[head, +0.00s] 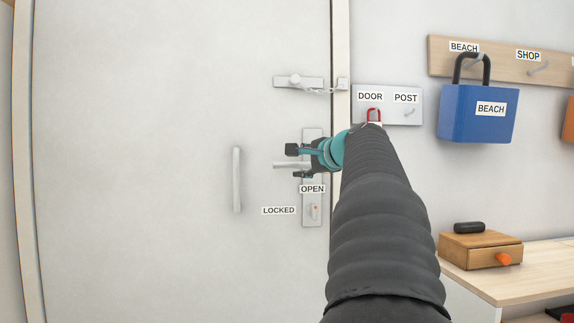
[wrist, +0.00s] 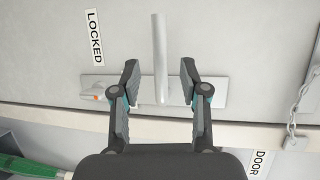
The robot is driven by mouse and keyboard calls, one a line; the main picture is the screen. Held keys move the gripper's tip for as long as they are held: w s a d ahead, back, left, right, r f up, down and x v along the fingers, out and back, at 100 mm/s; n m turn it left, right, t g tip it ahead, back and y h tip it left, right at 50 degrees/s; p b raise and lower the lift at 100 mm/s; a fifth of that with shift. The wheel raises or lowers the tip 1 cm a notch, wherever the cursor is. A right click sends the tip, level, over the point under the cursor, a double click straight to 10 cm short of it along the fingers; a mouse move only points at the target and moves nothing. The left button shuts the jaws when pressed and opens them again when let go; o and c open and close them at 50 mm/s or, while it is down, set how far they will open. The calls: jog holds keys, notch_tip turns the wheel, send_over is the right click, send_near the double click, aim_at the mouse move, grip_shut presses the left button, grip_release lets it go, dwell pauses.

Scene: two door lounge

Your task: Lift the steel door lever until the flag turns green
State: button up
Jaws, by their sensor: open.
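The steel door lever (head: 281,165) sticks out level to the left from its plate on the white door. In the wrist view the lever (wrist: 160,45) runs between the two fingers of my gripper (wrist: 160,82), with a gap on each side. My gripper (head: 296,162) is open, one finger above the lever and one below, and no contact shows. Low on the plate is a small turn knob (head: 313,211) with an orange-red mark, which also shows in the wrist view (wrist: 92,96). No green shows on it. I cannot tell whether this mark is the flag.
A door chain (head: 318,88) spans from door to frame above the lever. A vertical pull handle (head: 237,180) is left of it. Right of the frame hang a red-looped item (head: 374,115) and a blue padlock-shaped bag (head: 478,113). A wooden box (head: 480,248) stands on a bench.

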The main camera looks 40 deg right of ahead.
aim_at(292, 165)
jog(key=shift+p+x, duration=0.35)
jog(key=shift+x, duration=2.75)
grip_shut()
